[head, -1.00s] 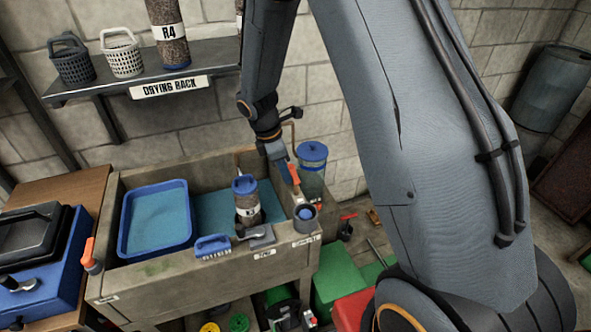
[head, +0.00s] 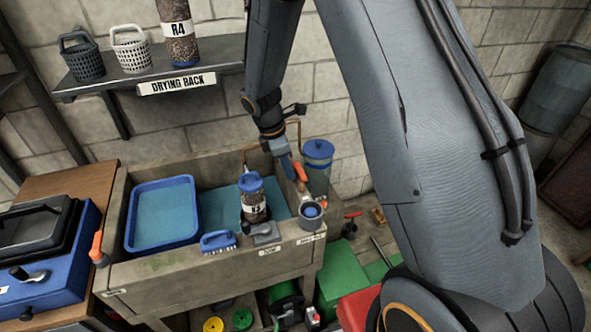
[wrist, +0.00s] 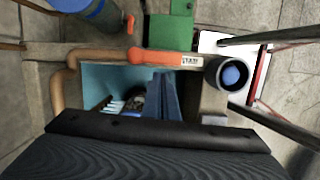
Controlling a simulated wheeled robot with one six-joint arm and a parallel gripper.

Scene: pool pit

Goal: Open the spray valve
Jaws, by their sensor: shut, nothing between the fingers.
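The orange lever of the spray valve (head: 300,172) stands at the right end of the stone sink, beside a copper pipe. In the wrist view the orange lever (wrist: 165,58) lies across the upper middle, in line with the copper pipe (wrist: 95,55), with a small white label on its right end. My gripper (head: 288,176) hangs over the sink's right side, close to the lever's left. Its blue-grey fingers (wrist: 166,97) are shut and empty, and appear just below the lever in the wrist view. I cannot tell whether they touch it.
A blue-capped tube (head: 254,198) stands in the sink (head: 215,265), near a blue tray (head: 128,222) and blue brush (head: 217,241). A grey cup (head: 312,222) sits at the right rim. A blue-lidded canister (head: 318,178) stands behind. Another orange lever (head: 98,249) is at left.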

